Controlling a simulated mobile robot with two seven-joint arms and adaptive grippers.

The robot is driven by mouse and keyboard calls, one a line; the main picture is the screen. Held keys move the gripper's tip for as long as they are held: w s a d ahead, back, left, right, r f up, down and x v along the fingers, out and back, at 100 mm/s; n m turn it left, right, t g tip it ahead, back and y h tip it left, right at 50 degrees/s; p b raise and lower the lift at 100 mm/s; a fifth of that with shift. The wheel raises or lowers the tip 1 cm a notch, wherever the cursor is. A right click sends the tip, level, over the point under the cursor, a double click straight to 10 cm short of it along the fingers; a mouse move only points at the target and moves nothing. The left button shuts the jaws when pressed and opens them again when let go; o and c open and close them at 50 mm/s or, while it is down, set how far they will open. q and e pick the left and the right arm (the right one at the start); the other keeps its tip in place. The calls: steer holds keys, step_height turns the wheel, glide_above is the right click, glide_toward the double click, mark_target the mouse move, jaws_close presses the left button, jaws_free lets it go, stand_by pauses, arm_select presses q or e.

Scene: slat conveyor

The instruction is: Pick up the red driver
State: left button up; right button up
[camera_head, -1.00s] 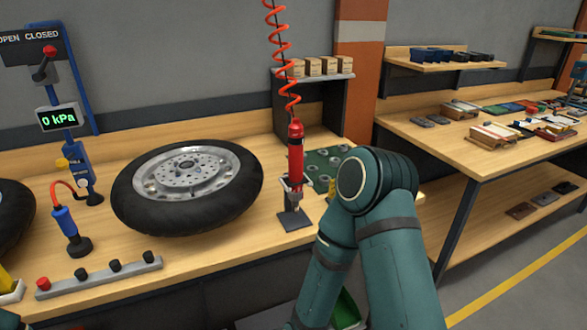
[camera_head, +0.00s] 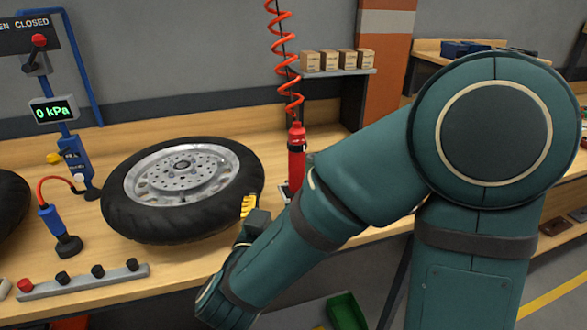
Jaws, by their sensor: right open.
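The red driver (camera_head: 297,158) stands upright beneath a coiled red hose (camera_head: 286,70), to the right of the wheel. Its lower end and most of its stand are hidden behind my right arm. My right gripper (camera_head: 249,205) shows yellow fingertips in front of the wheel's right edge, left of and lower in the picture than the driver. It is open, with nothing seen between its fingers, and apart from the driver. My left gripper is not in view.
A wheel with a black tyre (camera_head: 125,212) lies on the wooden bench. A blue-handled tool (camera_head: 53,222) and a grey button bar (camera_head: 85,282) are at the left. Small boxes (camera_head: 338,60) sit on a shelf behind. A green bin (camera_head: 346,312) is below the bench.

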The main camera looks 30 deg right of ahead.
mark_target(294, 173)
steer(key=p+x, duration=0.1)
steer(key=x, duration=0.6)
steer(key=shift+p, duration=0.3)
steer(key=shift+r+b+x, duration=0.2)
steer(key=shift+b+x, duration=0.1)
steer(key=shift+x, duration=2.7)
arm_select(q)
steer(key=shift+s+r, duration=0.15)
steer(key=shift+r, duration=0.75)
arm_select(e)
steer(key=shift+a, duration=0.1)
jaws_close()
